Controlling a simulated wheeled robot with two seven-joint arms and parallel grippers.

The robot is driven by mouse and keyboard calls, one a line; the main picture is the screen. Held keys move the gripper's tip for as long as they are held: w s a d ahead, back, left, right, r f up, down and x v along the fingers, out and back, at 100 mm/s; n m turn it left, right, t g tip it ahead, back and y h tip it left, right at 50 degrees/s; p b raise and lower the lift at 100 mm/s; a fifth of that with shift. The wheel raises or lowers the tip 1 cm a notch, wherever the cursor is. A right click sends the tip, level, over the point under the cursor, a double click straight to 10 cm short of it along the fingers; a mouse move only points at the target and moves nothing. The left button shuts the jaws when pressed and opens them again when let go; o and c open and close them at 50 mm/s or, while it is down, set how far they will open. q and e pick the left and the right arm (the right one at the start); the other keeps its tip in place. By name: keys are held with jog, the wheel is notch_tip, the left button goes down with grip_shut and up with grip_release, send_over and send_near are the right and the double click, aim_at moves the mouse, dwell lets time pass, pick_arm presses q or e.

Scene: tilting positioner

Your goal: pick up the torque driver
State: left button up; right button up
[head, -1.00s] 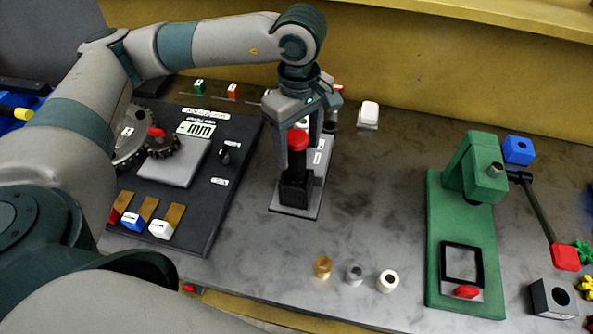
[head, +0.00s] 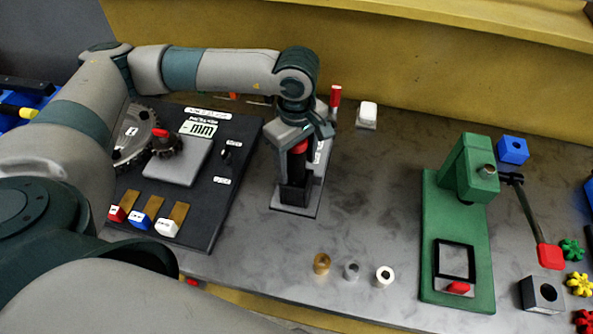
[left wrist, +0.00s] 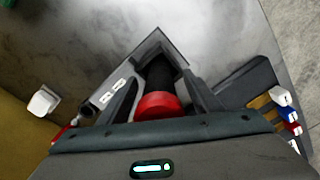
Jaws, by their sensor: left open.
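The torque driver, with a red cap (head: 299,147) and a black body, stands upright in a black holder on a small grey base plate (head: 310,206). My left gripper (head: 297,165) is open and comes down from above, around the driver's upper part. In the left wrist view the red cap (left wrist: 157,106) and black body (left wrist: 161,74) show between the two spread fingers (left wrist: 162,95). There is a visible gap on the right side; contact on the left is unclear. My right gripper is out of view.
A dark panel (head: 228,190) with a gear and display lies left of the driver. A red-handled tool (head: 335,97) and white block (head: 367,113) stand behind. A green press (head: 458,240) stands right, with clear table between.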

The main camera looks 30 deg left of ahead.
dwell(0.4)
pick_arm(q)
grip_shut()
jog(key=shift+w+r+b, duration=0.1)
jog(key=shift+r+b, duration=0.25)
jog(key=shift+r, duration=0.15)
notch_tip(320, 180, up, 8)
jog(key=b, duration=0.3)
jog(key=shift+r, duration=0.5)
